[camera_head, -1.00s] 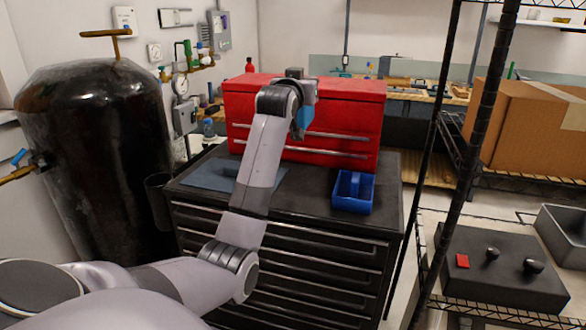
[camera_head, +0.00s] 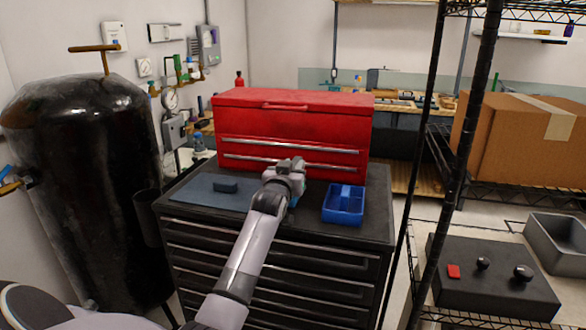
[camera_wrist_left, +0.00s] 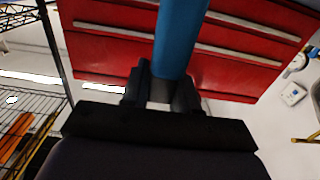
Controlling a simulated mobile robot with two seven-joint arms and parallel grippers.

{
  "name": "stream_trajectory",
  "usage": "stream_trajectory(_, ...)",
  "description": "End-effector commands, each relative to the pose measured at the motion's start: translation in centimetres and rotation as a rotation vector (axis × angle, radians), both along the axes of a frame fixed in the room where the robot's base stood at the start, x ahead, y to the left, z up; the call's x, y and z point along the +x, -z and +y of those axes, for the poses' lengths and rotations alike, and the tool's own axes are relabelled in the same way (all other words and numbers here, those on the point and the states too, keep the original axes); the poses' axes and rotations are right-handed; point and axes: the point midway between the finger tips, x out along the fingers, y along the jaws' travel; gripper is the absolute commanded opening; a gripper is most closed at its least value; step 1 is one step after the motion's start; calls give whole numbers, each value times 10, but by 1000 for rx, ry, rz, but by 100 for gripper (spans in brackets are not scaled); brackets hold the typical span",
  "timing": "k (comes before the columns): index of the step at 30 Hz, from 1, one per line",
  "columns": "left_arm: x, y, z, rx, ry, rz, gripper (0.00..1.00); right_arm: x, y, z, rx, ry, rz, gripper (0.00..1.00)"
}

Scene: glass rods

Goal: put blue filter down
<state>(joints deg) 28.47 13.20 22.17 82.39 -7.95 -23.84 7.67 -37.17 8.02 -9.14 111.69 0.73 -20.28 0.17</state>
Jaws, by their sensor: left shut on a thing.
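My left gripper (camera_head: 291,194) is low over the black cabinet top, between the mat and the blue tray. In the left wrist view the filter (camera_wrist_left: 181,36) is a blue bar held between the dark fingers (camera_wrist_left: 161,88), with the red toolbox behind. I cannot tell whether the filter touches the cabinet top. My right gripper is not in view.
The cabinet top (camera_head: 315,228) holds a red toolbox (camera_head: 290,125) behind the gripper. A blue divided tray (camera_head: 343,216) is to the right. A wire shelf post (camera_head: 470,120) stands at right.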

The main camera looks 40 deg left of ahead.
Motion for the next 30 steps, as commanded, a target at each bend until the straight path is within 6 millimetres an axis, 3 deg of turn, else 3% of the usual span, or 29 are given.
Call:
stream_trajectory(11,0,5,0,0,0,-1,0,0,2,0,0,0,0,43)
stream_trajectory(12,0,4,0,0,-1,-1,35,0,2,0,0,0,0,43)
stream_trajectory(14,0,4,0,1,-1,0,54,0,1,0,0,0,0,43)
stream_trajectory(25,0,-1,0,2,0,-1,54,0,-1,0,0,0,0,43)
stream_trajectory(30,-11,2,-6,1,0,0,54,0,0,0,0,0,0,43)
